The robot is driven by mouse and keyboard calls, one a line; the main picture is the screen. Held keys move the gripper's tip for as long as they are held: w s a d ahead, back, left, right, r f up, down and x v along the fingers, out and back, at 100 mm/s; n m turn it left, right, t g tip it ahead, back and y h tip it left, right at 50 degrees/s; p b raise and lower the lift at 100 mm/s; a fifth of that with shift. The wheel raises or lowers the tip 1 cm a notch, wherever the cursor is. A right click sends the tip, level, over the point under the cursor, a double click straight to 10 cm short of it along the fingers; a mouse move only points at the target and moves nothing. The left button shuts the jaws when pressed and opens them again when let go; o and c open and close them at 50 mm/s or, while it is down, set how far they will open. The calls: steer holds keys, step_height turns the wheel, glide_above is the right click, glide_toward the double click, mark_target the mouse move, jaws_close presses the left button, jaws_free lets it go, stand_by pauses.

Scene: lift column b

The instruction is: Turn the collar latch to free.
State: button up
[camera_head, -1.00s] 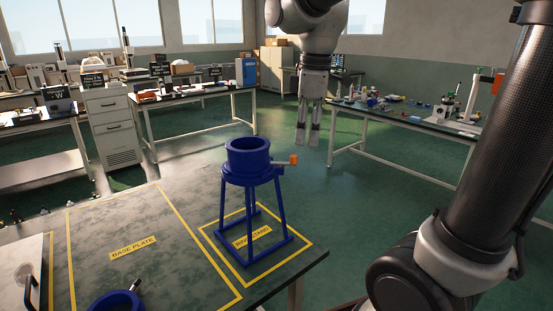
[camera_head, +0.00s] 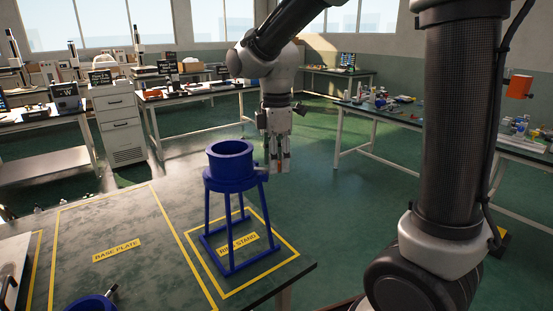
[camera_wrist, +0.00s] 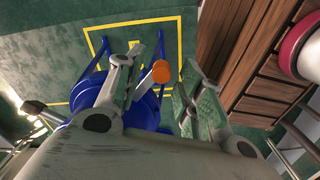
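The blue ring stand (camera_head: 231,160) stands upright on its legs inside a yellow outline on the table. Its collar latch is a short lever on the right side of the collar, ending in an orange knob (camera_head: 280,166). My gripper (camera_head: 278,160) points down at the right of the collar, and the knob shows partly between its fingers. In the wrist view the orange knob (camera_wrist: 161,71) lies between the two spread fingers of my gripper (camera_wrist: 165,85), nearer the left one. I cannot tell whether either finger touches it. The left finger hides part of the blue collar.
The dark table (camera_head: 150,215) has an empty outlined area labelled BASE PLATE (camera_head: 116,251). Another blue ring (camera_head: 92,304) with a small lever is cut off at the bottom edge. Benches with tools stand behind, and open floor lies right of the table.

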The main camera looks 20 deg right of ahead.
jaws_close()
steer(key=shift+s+m, duration=0.1)
steer(key=shift+m, duration=0.3)
steer(key=a+m, duration=0.1)
steer(key=m, duration=0.4)
steer(key=a+m, duration=0.2)
steer(key=m, duration=0.4)
steer(key=s+a+m, duration=0.1)
steer(key=m, duration=0.5)
steer(key=shift+a, duration=0.2)
stand_by(0.5)
